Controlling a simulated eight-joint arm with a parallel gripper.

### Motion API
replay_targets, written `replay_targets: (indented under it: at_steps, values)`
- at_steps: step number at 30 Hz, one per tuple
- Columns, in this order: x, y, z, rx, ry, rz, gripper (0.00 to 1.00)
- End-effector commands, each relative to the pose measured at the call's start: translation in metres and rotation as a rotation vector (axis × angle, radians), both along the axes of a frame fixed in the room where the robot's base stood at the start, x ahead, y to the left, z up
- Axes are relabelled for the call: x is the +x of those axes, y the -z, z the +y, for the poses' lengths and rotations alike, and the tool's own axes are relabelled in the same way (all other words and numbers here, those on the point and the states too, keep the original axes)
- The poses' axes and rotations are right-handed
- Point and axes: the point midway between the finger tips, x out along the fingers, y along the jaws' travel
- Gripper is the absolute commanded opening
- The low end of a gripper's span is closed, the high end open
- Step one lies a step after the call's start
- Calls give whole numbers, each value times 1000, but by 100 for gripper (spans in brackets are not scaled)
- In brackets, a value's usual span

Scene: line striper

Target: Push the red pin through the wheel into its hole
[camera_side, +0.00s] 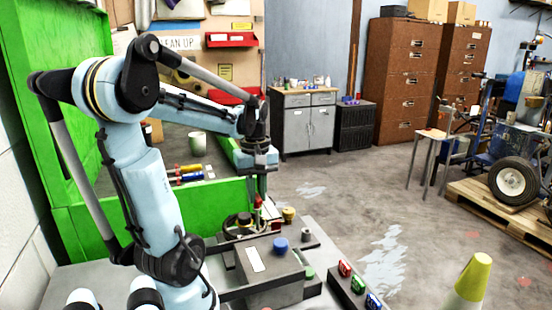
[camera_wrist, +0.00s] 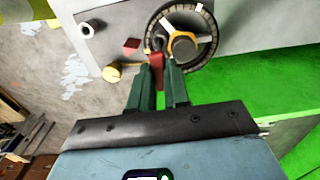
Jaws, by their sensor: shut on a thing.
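My gripper (camera_side: 258,188) points down over the bench at the front of the green machine. In the wrist view my gripper (camera_wrist: 160,72) is shut on the red pin (camera_wrist: 156,60), whose red end shows between the fingertips. The red pin (camera_side: 257,202) also shows below the fingers in the side view. The wheel (camera_wrist: 211,55) has a dark rim with pale marks and an orange part around its dark hub. The pin is beside the hub, over or near the rim; contact is unclear. The wheel (camera_side: 231,222) is partly hidden in the side view. I cannot make out the hole.
A grey block (camera_side: 270,262) with a blue knob (camera_side: 280,244) stands in front. A yellow knob (camera_side: 289,213) and a grey cylinder (camera_side: 306,235) are at right. A dark rail (camera_side: 350,288) holds red, green and blue pieces. Green walls (camera_side: 150,210) stand behind.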

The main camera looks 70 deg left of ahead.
Motion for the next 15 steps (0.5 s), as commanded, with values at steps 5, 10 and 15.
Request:
replay_targets:
  at_steps: [5, 10, 15]
  values:
    - [0, 4, 0, 0, 0, 0, 0]
    - [0, 6, 0, 0, 0, 0, 24]
    - [0, 6, 0, 0, 0, 0, 46]
